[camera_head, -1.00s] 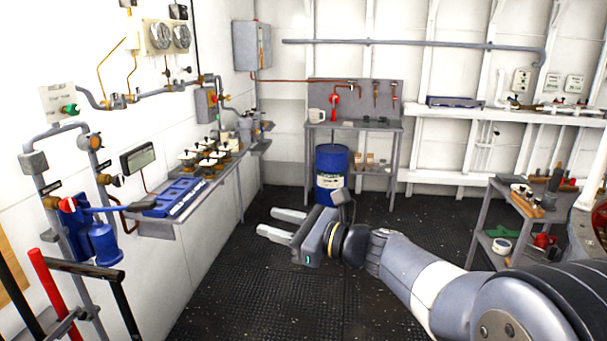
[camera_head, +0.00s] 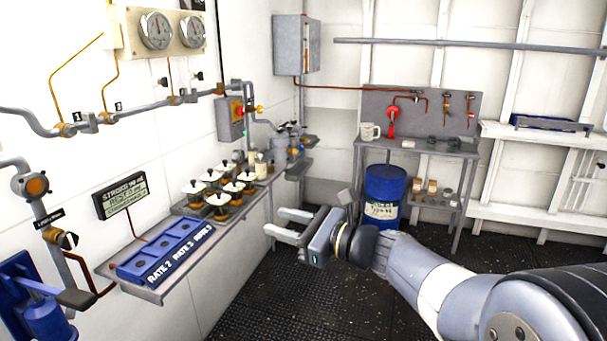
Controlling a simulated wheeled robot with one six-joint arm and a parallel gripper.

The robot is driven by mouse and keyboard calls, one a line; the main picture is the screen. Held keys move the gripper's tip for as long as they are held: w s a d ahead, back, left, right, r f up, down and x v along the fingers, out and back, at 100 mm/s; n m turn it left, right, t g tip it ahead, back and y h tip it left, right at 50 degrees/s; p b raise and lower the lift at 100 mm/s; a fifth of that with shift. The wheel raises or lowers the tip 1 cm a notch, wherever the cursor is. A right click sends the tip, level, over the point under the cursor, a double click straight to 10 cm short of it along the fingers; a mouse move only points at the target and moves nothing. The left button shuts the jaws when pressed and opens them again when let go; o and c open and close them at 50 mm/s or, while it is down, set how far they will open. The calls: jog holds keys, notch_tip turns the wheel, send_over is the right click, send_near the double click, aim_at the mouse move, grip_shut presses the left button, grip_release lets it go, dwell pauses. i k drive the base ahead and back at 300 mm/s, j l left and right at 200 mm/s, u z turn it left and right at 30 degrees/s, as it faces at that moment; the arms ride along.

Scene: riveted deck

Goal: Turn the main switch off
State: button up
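A grey switch box (camera_head: 231,119) with a red part and a yellow handle (camera_head: 249,109) is on the left wall, above the far end of the narrow wall shelf. It looks like the main switch, but its label and exact position are too small to read. My gripper (camera_head: 288,224) is open and empty, its two fingers apart and pointing left. In the picture it is below and right of the switch box, touching nothing that I can see.
The wall shelf (camera_head: 172,277) holds a blue rate tray (camera_head: 165,251), several white-topped items and a grey pot. Pipes and gauges line the left wall. A blue drum (camera_head: 385,192) stands under the back bench (camera_head: 437,151). Dark floor (camera_head: 290,300) is clear between shelf and arm.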

aim_at(240, 111)
jog(key=i+l+u, duration=0.1)
jog(key=i+u, duration=0.3)
jog(key=i, duration=2.25)
jog(key=i+z, duration=0.1)
jog(key=i, duration=0.65)
